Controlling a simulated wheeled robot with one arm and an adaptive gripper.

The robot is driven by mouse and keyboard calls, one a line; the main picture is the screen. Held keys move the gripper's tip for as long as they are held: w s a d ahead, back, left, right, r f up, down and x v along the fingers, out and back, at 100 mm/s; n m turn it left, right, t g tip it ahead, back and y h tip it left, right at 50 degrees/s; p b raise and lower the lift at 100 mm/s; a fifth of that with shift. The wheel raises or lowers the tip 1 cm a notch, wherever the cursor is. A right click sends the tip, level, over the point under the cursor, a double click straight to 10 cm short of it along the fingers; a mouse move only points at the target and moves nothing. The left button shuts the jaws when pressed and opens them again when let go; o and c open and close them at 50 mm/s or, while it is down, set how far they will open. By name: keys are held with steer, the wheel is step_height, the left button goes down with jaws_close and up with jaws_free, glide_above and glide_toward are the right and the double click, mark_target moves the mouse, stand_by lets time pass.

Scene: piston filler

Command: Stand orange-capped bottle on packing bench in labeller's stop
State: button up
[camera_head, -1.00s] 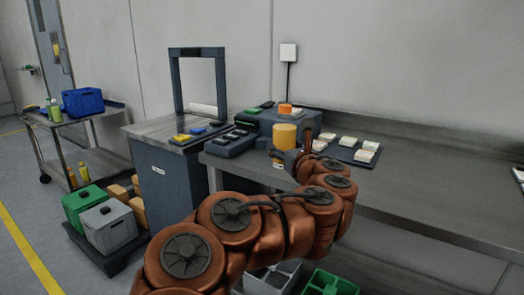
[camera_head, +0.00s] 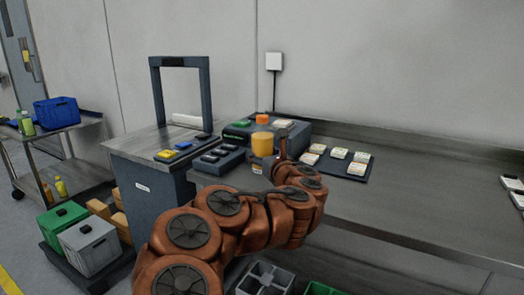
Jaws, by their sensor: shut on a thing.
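The orange-capped bottle (camera_head: 262,143) is upright over the front part of the packing bench (camera_head: 400,200). Its body looks amber-yellow and its cap is orange. My gripper (camera_head: 267,163) is shut on it low down, from the right; the fingers are small and partly hidden by my arm. I cannot tell whether the bottle's base touches the bench. Behind the bottle stands a dark grey box-shaped machine (camera_head: 295,138) with a green-lit front, which may be the labeller. No stop can be made out; the bottle and arm cover part of that area.
A dark tray (camera_head: 333,171) with several small packs lies right of my gripper. A dark unit with buttons (camera_head: 217,160) stands left of the bottle. A side table (camera_head: 150,143) with a dark arch is further left. The bench's middle right is clear.

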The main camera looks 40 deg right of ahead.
steer(key=w+d, duration=0.5)
steer(key=w+d+f, duration=0.1)
steer(key=w+d, duration=0.2)
steer(key=shift+f+b, duration=0.35)
steer(key=shift+f, duration=1.35)
steer(key=shift+f, duration=0.15)
steer(key=o, duration=1.5)
steer(key=shift+o, duration=0.2)
steer(key=shift+v, duration=5.95)
